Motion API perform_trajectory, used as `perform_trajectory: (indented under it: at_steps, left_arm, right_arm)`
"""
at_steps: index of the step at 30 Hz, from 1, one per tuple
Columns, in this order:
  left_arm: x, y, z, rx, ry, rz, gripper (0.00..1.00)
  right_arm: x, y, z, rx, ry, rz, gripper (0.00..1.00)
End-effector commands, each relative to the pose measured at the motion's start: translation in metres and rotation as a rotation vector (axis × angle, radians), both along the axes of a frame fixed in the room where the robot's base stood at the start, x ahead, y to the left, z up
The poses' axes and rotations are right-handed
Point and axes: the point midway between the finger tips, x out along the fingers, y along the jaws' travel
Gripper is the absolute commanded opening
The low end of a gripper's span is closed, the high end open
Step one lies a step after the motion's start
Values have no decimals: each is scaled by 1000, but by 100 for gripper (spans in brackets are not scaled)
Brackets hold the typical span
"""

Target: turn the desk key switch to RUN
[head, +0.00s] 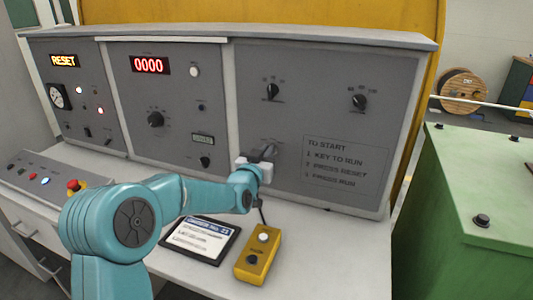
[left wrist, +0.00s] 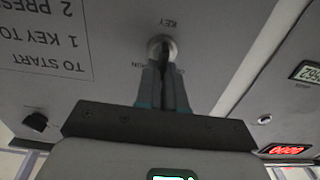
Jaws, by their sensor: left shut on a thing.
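The desk key switch (left wrist: 161,45) is a round metal lock in the grey panel, with an upside-down KEY label beside it in the left wrist view. Part of a RUN label shows to its left there, and another label on its right is mostly hidden. My left gripper (left wrist: 163,80) is at the switch, its dark fingers shut on the key. The fingers hide the key, so I cannot tell which way it points. In the head view my left gripper (head: 264,157) reaches the lower middle of the panel and mostly covers the switch. My right gripper is not in view.
The grey panel (head: 320,120) carries knobs, lamps, a red 0000 display (head: 149,65) and a RESET display (head: 64,61). A green cabinet (head: 470,190) stands right.

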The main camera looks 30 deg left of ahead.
Motion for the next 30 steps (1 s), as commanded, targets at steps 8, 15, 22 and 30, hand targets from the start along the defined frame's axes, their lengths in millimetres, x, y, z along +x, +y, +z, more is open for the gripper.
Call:
perform_trajectory:
  at_steps: [8, 15, 22, 30]
  left_arm:
    - [1, -2, -1, 103, 18, 0, 0]
    - [1, -4, -1, 291, 61, 2, 0]
    - [2, -7, -1, 480, 107, 1, 0]
    - [3, -9, -1, 655, 150, 3, 0]
  right_arm:
    - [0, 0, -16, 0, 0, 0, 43]
    - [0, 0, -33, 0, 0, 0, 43]
    - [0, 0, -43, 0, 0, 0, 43]
    - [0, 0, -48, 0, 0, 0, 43]
